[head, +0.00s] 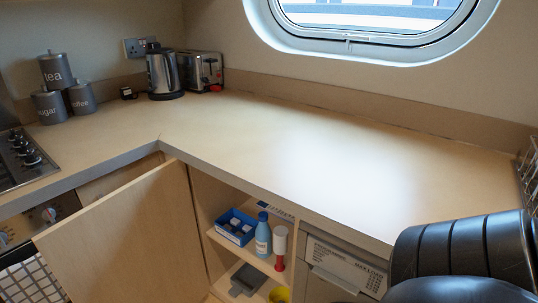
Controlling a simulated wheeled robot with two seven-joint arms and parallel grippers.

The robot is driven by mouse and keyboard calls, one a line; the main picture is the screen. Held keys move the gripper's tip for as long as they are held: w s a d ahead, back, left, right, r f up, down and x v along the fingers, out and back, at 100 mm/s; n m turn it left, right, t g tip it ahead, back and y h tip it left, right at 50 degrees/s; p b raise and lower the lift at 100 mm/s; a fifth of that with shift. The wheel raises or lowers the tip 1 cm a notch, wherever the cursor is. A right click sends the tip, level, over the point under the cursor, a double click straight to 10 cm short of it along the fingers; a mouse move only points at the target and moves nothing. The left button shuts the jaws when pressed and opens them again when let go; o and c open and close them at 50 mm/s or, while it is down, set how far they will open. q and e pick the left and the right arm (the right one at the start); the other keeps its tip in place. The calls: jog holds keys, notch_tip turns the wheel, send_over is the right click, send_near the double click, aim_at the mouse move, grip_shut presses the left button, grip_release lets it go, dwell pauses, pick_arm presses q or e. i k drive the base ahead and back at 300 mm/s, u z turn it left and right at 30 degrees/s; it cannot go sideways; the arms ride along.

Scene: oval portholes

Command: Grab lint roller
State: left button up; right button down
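The lint roller (280,243) appears to be the white cylinder with a red handle, upright in the open lower cabinet, white end up. It is beside a blue bottle (263,235) on the upper shelf. Neither my left nor my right gripper shows in the head view. Dark rounded arm parts, which look like mine, fill the lower right corner; no fingertips are visible there.
The cabinet door (127,240) stands open to the left. A blue box (236,222) is on the same shelf; a grey dustpan-like item (247,279) and a yellow item (280,294) are lower. The countertop (300,145) above is mostly clear.

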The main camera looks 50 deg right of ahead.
aim_at(279, 267)
jog(key=u, duration=0.15)
jog(key=i, duration=0.15)
jog(key=z, duration=2.1)
